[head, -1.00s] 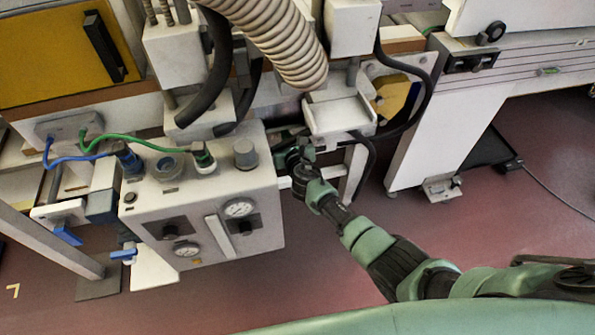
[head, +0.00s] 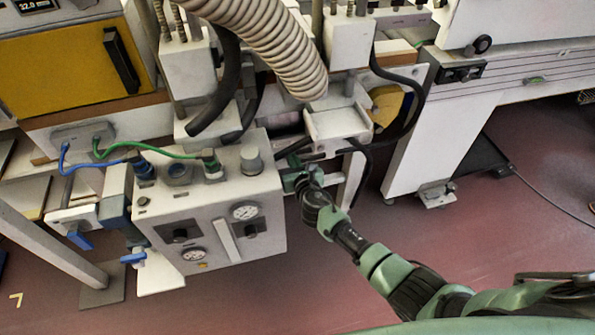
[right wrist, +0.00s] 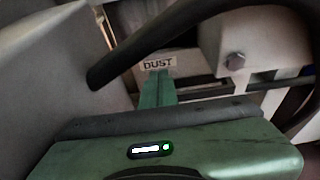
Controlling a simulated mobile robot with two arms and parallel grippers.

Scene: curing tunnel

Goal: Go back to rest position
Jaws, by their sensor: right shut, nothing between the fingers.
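My right arm comes in from the lower right in the head view. My right gripper (head: 290,174) is beside the right edge of the grey control box (head: 218,240), below a white bracket. It is small and partly blurred there. In the right wrist view its green fingers (right wrist: 157,88) are together with nothing between them. They point toward a label reading "DUST" (right wrist: 158,64), and a black hose (right wrist: 165,40) crosses close to them. My left gripper is not in view.
The control box carries gauges (head: 245,211), blue and green cables and blue valve handles (head: 80,239). A ribbed beige hose (head: 268,45) hangs above. A white machine leg (head: 430,150) stands to the right. Red floor (head: 480,240) is open at the lower right.

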